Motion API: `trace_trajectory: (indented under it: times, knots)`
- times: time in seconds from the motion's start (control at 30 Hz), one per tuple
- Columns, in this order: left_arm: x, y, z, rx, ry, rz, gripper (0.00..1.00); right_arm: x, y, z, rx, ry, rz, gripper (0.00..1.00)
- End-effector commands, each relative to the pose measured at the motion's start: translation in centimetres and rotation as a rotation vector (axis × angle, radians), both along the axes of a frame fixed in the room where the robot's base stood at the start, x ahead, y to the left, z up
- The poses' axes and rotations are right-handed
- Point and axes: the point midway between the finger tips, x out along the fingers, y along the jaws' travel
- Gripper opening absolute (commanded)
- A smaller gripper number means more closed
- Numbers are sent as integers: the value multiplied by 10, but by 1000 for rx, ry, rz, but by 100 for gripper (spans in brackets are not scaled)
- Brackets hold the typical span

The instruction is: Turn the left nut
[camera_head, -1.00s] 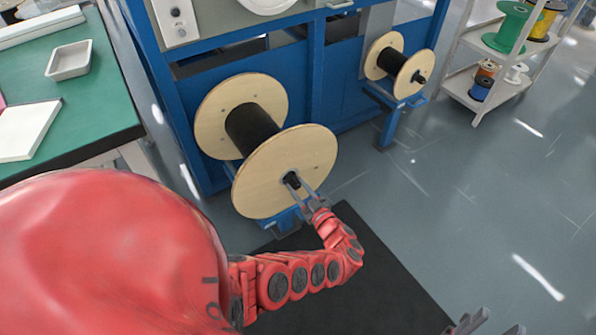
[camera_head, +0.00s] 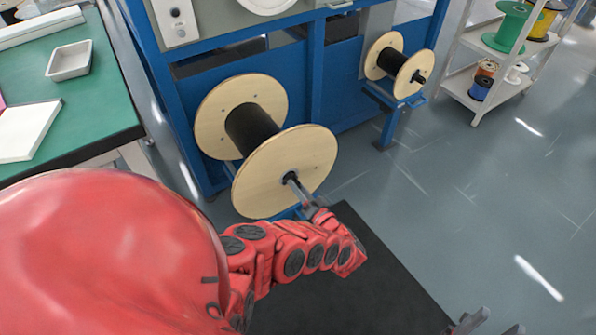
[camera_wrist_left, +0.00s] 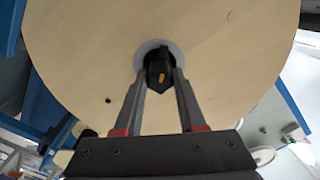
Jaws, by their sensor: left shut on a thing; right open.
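The left nut (camera_wrist_left: 158,66) is a small black piece with a yellow mark, at the centre of the near wooden flange of the left cable spool (camera_head: 285,168). My left gripper (camera_head: 291,180) reaches up to the spool's hub. In the left wrist view my left gripper (camera_wrist_left: 160,75) has its two grey fingers on either side of the nut, shut on it. The fingers hide the nut's sides, and it is mostly hidden in the head view. My right gripper (camera_head: 487,328) shows only its fingertips at the bottom edge, apart and empty.
The left spool sits on a blue machine frame (camera_head: 318,75). A second spool (camera_head: 399,62) is at the right. A green table (camera_head: 95,100) is at the left, and a shelf (camera_head: 458,90) with reels is at the upper right. Grey floor (camera_head: 470,210) is clear.

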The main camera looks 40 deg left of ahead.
Motion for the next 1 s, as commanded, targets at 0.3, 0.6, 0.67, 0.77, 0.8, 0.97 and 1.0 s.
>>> trace_trajectory:
  times: [0.3, 0.6, 0.67, 0.77, 0.8, 0.97, 1.0]
  knots:
    - [0, -1, -2, 116, 279, -1, 0, 0, 0, -8, 0, 0, 0, 50]
    - [0, 0, -3, 224, 543, 0, 0, 0, 0, -20, 0, 0, 0, 50]
    - [0, 0, -3, 245, 591, -1, 0, 0, 0, -23, 0, 0, 0, 50]
    - [0, -1, -3, 277, 670, 0, 0, 0, 0, -29, 0, 0, 0, 50]
    - [0, 0, -4, 291, 702, 1, 0, 0, 0, -31, 0, 0, 0, 50]
    - [0, 0, -2, 332, 801, 3, 0, 0, 0, -39, 0, 0, 0, 50]
    - [0, 0, -3, 341, 823, 3, 0, 0, 0, -41, 0, 0, 0, 50]
